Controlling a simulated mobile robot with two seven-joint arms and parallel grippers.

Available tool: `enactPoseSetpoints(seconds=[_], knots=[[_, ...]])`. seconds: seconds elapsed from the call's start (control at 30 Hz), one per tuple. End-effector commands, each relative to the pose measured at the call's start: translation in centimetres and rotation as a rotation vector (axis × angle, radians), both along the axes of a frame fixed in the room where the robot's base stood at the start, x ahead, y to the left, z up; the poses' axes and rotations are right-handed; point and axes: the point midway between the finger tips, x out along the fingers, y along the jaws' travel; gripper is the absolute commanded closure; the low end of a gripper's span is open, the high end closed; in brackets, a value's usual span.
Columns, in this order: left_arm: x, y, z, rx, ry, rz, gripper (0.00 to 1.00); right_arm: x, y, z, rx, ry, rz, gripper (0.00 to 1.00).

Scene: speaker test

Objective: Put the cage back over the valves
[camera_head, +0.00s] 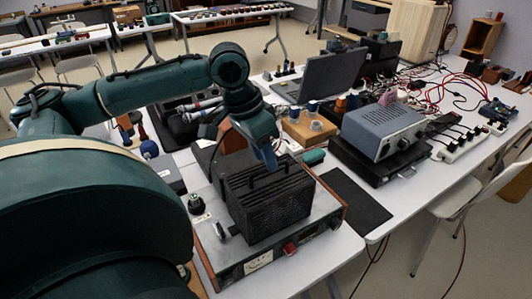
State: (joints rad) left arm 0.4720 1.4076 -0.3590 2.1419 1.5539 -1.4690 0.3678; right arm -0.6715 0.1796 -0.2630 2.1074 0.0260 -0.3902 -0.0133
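The black slatted cage (275,212), with handles on top, sits on the silver-topped amplifier (226,257), or very close above it. I cannot tell whether it is fully seated. The valves are not visible; the cage's dark walls would hide anything inside. My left gripper (270,158) points down at the cage's top, by the handles. Only a bluish finger shows clearly, so I cannot tell whether it is open or shut on a handle. My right gripper is not in view.
A dark mat (352,205) lies right of the amplifier. Behind stand a wooden block (308,130) with parts on it, a grey instrument (385,130) and a laptop (322,77). Cables and power strips crowd the right table. A white chair (460,200) stands at right.

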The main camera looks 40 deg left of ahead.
Motion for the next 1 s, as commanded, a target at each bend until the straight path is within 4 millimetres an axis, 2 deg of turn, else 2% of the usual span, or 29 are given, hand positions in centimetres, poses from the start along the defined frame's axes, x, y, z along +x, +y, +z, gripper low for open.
enactPoseSetpoints(seconds=[0.03,0.2,0.43,0.63,1.0], knots=[[-0.2,0.3,1.4,0.005,-0.004,0.001,0.65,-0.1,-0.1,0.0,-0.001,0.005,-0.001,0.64],[-1.0,1.1,5.3,0.004,-0.005,0.002,0.65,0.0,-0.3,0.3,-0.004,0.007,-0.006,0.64],[-1.9,1.9,9.4,0.001,-0.004,0.0,0.65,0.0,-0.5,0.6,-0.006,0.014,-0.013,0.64],[-2.2,2.2,10.7,0.001,-0.001,-0.001,0.65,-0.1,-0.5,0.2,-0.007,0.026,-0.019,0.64],[-2.2,2.2,10.7,0.001,0.0,-0.001,0.65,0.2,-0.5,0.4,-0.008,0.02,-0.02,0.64]])
